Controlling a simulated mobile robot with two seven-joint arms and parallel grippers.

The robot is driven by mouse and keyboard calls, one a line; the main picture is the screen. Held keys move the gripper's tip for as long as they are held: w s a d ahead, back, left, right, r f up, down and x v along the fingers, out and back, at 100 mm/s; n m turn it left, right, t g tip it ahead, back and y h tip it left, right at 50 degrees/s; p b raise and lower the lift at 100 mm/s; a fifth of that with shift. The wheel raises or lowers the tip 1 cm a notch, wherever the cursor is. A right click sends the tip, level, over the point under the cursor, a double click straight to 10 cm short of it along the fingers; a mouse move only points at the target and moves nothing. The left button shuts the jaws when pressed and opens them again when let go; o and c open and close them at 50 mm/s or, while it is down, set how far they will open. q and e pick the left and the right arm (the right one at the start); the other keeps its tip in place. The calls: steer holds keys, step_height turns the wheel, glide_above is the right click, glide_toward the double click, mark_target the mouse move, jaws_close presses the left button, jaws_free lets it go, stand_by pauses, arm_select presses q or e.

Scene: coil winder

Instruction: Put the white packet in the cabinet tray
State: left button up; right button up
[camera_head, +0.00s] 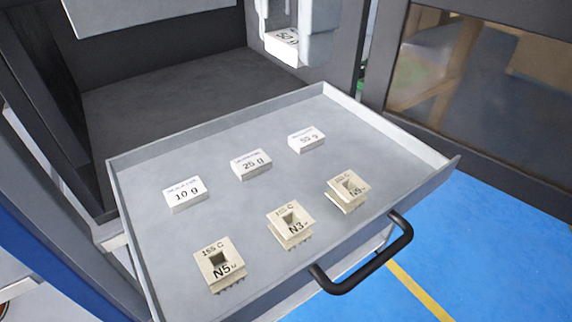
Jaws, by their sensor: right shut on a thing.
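The open cabinet tray (216,146) is a grey pulled-out drawer with low walls and a black handle (368,262). My right gripper (287,57) is above and behind the tray's far edge at the top. It is shut on a white packet (283,38) with dark print, partly hidden by the fingers; its label is not fully readable. My left gripper is not in view.
The dark cabinet interior (170,95) is behind the tray. Bare tray floor shows between the rows and at the right.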

steer(key=b, duration=0.2)
glide_above(291, 189)
step_height(291, 189, down, 12)
steer(key=shift+f, duration=0.25)
steer(key=shift+f+b, duration=0.3)
steer(key=shift+f, duration=2.2)
steer(key=shift+f, duration=0.2)
steer(key=o, duration=0.9)
steer(key=shift+c, duration=0.2)
steer(key=shift+r, duration=0.15)
steer(key=shift+r, duration=0.2)
step_height(291, 189, up, 12)
steer(key=p, duration=0.1)
steer(key=shift+f+p, duration=0.15)
steer(key=shift+p, duration=0.25)
